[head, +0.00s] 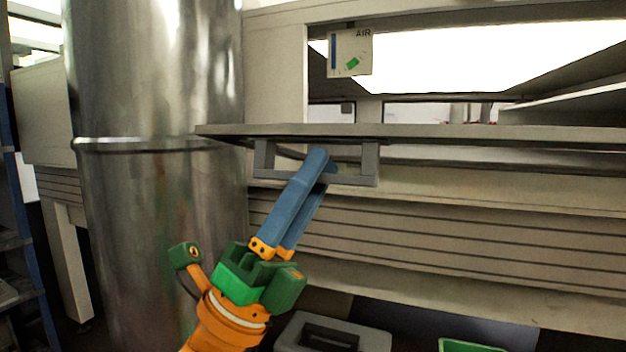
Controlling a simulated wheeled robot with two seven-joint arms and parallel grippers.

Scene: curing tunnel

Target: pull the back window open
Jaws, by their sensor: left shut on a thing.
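The window (480,133) is a wide grey panel seen almost edge-on, running across the picture and reaching left in front of the metal duct. A bright opening shows above it. Its grey bracket-shaped handle (355,180) hangs just below the panel's front edge. My left gripper (324,163) comes up from below, and its long blue fingers are shut on the handle's bar near the middle. The fingertips partly cover the bar. My right gripper is not in view.
A thick shiny metal duct (150,200) stands close on the left. A white card marked AIR (350,52) hangs above the handle. A grey case (375,340) and a green bin (468,346) lie low in front. Slatted cream panelling (450,245) fills the space below the window.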

